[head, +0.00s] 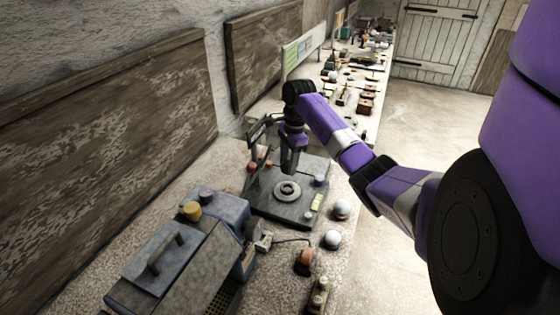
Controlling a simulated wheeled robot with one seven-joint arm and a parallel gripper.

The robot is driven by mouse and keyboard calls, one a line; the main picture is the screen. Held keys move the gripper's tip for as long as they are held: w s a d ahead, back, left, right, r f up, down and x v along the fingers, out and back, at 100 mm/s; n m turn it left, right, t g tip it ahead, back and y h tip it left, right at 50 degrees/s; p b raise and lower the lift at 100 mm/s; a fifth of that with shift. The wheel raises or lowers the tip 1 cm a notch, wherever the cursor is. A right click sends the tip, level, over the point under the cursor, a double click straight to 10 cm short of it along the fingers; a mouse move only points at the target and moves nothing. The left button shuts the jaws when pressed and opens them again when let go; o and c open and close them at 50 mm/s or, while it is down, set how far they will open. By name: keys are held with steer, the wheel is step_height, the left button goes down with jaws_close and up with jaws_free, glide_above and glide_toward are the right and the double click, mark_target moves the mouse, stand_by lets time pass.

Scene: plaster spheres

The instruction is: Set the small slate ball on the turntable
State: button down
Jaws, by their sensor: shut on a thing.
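The turntable (262,205) is a dark grey square slab with a round ringed disc in its middle, on the bench. My gripper (289,172) points down over the far part of the turntable, close behind the disc in the picture. Its jaws are shut on a small dark thing, mostly hidden by the fingers; I take it for the small slate ball, but its shape is not clear. I cannot tell the height of the gripper above the slab. The disc looks empty.
A blue-grey machine (185,250) with a yellow knob stands at the near left. White balls (341,209) and an orange ball (305,256) lie along the bench's right side. A thin dark frame (258,140) stands left of my gripper. Many small objects crowd the far bench.

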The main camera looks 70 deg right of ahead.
stand_by(0.3)
steer(key=shift+f+b, duration=0.85)
steer(key=shift+f, duration=1.95)
steer(key=shift+p, duration=0.85)
steer(key=shift+f+b, duration=0.3)
steer(key=shift+f, duration=0.85)
steer(key=c, duration=0.6)
jaws_free()
steer(key=shift+r+p, duration=0.3)
steer(key=shift+r, duration=1.7)
